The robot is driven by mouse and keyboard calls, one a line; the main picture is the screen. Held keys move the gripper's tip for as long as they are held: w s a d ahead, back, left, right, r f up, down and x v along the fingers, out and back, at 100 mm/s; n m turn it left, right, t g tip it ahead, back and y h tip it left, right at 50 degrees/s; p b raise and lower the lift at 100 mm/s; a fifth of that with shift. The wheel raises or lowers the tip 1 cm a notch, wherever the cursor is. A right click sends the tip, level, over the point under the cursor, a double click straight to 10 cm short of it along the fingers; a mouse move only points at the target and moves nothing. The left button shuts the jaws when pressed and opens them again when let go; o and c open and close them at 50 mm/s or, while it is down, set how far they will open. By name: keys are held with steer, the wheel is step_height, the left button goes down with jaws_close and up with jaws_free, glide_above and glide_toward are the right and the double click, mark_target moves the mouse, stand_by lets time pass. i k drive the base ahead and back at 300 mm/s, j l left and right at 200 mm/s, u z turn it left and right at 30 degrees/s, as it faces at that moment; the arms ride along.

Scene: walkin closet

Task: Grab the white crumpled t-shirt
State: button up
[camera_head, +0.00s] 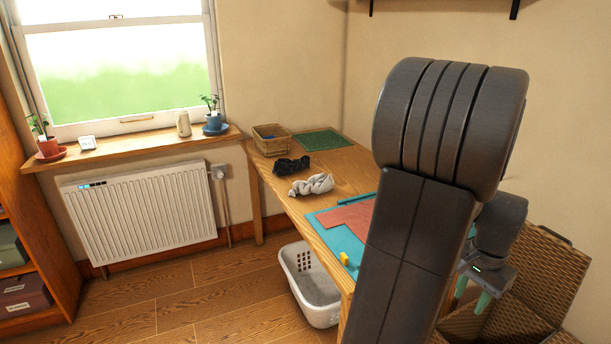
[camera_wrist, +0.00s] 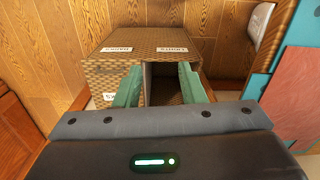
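A white crumpled t-shirt (camera_head: 311,184) lies on the wooden table in the head view, beside a black crumpled cloth (camera_head: 291,165). My gripper (camera_head: 473,301) is at the right of the head view, low over the wicker hampers and well apart from the t-shirt. In the wrist view my gripper (camera_wrist: 160,88) shows its two green fingers spread wide with nothing between them. The t-shirt does not show in the wrist view. My arm hides part of the table in the head view.
The wooden table (camera_head: 262,171) holds a wicker basket (camera_head: 271,145), a green mat (camera_head: 320,140), a teal mat (camera_head: 341,240) with a red sheet (camera_head: 345,217), and a small yellow object (camera_head: 344,258). A white laundry basket (camera_head: 312,290) stands on the floor. Wicker hampers (camera_wrist: 108,78) are below my gripper.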

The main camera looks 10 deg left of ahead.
mark_target(320, 183)
steer(key=i+j, duration=0.55)
steer(key=i+j+z, duration=0.1)
steer(key=i+j, duration=1)
steer(key=j, duration=0.25)
steer(key=i+j+z, duration=0.1)
steer(key=i+j, duration=0.45)
steer(key=k+j, duration=0.05)
steer(key=j, duration=0.05)
